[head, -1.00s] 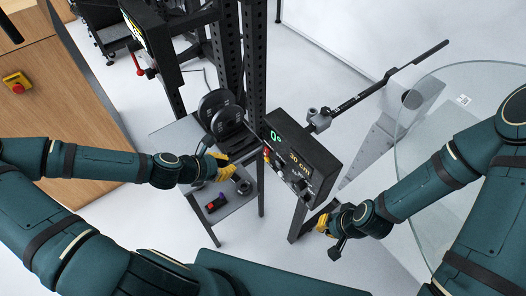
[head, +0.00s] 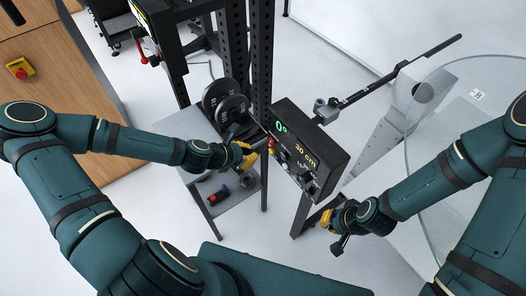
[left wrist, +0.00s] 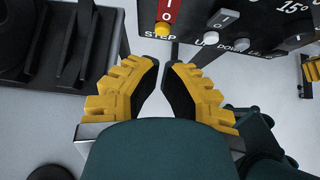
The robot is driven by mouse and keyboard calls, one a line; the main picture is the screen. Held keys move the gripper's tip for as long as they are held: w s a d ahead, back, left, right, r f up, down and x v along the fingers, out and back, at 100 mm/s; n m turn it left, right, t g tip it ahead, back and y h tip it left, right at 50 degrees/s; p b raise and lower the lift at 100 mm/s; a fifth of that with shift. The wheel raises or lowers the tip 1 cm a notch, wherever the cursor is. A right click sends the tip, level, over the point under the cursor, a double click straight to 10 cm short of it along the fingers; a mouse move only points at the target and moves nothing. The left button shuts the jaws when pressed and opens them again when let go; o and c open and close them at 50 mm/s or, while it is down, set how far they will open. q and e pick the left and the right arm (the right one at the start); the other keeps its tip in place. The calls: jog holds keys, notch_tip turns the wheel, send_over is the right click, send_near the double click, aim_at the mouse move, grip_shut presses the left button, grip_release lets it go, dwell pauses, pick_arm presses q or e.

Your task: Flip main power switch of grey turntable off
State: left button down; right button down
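The grey turntable's black control box (head: 322,150) shows "0°" and "30 cm" displays, with knobs and switches below. Its red main switch plate, marked I and O, (left wrist: 171,10) is at the top of the left wrist view, with a yellow-tipped lever (left wrist: 163,29) at its lower end. My left gripper (head: 252,150) is just left of the box's switch side. In the left wrist view its yellow, black-padded fingers (left wrist: 165,64) are partly closed, tips a narrow gap apart, empty, below the lever and not visibly touching it. My right gripper (head: 325,218) is below the box; its opening is unclear.
A grey shelf stand (head: 222,211) with small items stands below my left gripper. Black weight discs (head: 226,103) and perforated posts (head: 262,60) are behind it. A glass disc (head: 480,75) is at right. A wooden cabinet with a red emergency button (head: 20,69) is far left.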

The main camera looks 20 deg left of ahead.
aim_at(272, 149)
pick_arm(q)
jog(key=w+d, duration=0.1)
jog(key=w+d+f, duration=0.1)
jog(key=w+d+f+b, duration=0.1)
jog(key=w, duration=0.1)
jog(key=shift+w+d, duration=0.1)
dwell(0.3)
jog(key=shift+w+d+f+p, duration=0.15)
jog(key=shift+w+d+p, duration=0.15)
jog(key=shift+w+d, duration=0.1)
jog(key=shift+a+f, duration=0.1)
